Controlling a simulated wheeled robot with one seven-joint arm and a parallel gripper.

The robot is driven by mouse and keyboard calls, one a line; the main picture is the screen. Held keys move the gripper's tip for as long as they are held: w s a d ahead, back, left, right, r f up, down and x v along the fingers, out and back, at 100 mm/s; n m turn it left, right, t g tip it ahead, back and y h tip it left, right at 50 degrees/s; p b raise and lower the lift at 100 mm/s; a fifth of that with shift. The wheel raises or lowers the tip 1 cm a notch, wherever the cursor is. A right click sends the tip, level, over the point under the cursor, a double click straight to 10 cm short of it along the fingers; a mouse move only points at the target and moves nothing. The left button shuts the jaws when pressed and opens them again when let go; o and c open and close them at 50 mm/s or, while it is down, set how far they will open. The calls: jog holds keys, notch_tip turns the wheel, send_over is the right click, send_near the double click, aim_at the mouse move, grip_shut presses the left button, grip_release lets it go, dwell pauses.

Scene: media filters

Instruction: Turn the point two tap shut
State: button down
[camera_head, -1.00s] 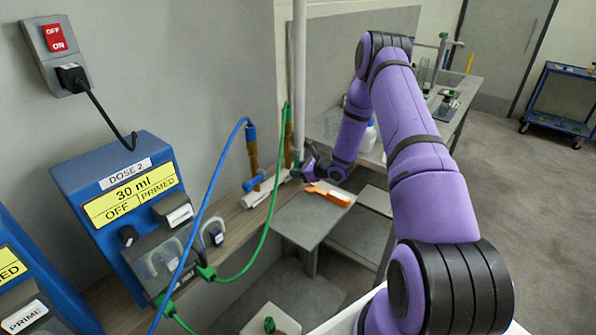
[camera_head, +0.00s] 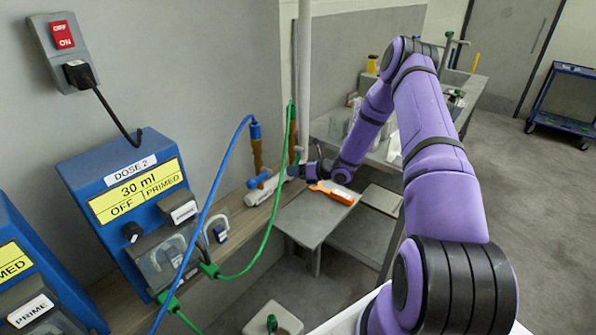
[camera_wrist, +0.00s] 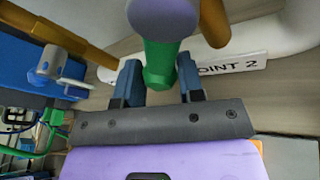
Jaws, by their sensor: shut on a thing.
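In the wrist view my gripper (camera_wrist: 159,76) has its two blue fingers on either side of a green tap part (camera_wrist: 158,62) with a rounded grey end toward the camera. The fingers are shut on this part. A white label reading "POINT 2" (camera_wrist: 236,65) lies just behind it, partly covered. In the head view my gripper (camera_head: 299,171) is at the far end of the wall ledge, by the foot of the green hose. The tap is hidden there or too small to make out.
A blue tap (camera_head: 259,180) stands left of my gripper; it also shows in the wrist view (camera_wrist: 47,66). Blue (camera_head: 207,205) and green (camera_head: 262,245) hoses hang in front of the ledge. An orange tool (camera_head: 333,193) lies on a grey shelf (camera_head: 308,222). The Dose 2 unit (camera_head: 103,212) reads OFF, PRIMED.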

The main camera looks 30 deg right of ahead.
notch_tip(320, 180, up, 6)
jog(key=s+a+m+t+y, duration=0.1)
jog(key=a+m+t+y, duration=0.1)
jog(key=m, duration=0.7)
jog(key=shift+a+f+y, duration=0.2)
jog(key=shift+a+y, duration=0.1)
jog(key=shift+y, duration=0.4)
jog(key=shift+r, duration=0.1)
jog(key=c, duration=0.8)
grip_release()
jog(key=shift+o, duration=0.2)
jog(key=v, duration=1.1)
jog(key=shift+a, duration=0.1)
